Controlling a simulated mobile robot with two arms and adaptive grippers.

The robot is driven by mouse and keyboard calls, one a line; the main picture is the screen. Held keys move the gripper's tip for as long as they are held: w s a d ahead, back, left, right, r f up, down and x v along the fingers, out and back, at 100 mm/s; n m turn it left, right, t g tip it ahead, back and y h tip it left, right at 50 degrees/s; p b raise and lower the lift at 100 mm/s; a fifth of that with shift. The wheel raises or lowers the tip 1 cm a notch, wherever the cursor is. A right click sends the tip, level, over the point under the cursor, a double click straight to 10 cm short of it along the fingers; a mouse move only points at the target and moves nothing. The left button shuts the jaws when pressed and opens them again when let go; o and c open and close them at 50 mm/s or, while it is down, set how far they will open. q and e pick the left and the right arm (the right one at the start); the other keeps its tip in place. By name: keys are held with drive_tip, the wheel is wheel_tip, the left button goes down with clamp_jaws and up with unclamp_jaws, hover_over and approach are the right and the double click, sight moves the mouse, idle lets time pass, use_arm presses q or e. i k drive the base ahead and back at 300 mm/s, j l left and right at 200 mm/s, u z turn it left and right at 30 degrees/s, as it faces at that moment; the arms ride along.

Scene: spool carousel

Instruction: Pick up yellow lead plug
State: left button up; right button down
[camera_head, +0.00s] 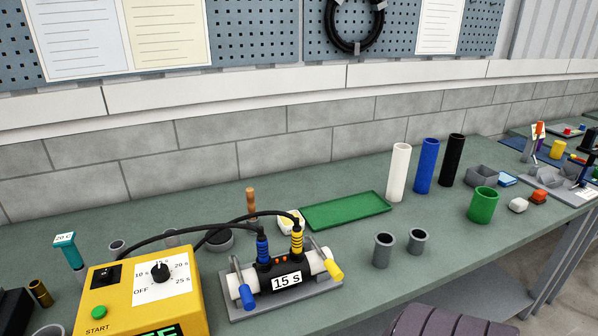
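The yellow lead plug (297,240) stands upright, with ribbed rings, at the right top of the black fitting labelled 15 s (286,280). A black lead (247,217) runs from its top to the left and down behind the yellow control box (141,295). A blue plug (262,249) stands just left of it on the same fitting, with its own black lead. The fitting sits around a white pipe (317,262) held on a grey clamp base (262,306). Neither of my grippers is in view.
Blue (246,297) and yellow (335,272) lever handles flank the fitting. A green tray (346,210) lies behind. Grey cups (384,250), white, blue and black tubes (427,165) and a green cup (483,205) stand to the right. A wooden-handled tool (251,202) stands behind the leads.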

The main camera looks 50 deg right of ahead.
sight(297, 234)
drive_tip(key=z, duration=0.4)
drive_tip(key=l+z, duration=0.15)
drive_tip(key=z, duration=0.6)
drive_tip(key=l+z, duration=0.1)
drive_tip(key=z, duration=0.3)
drive_tip(key=i+j, duration=0.05)
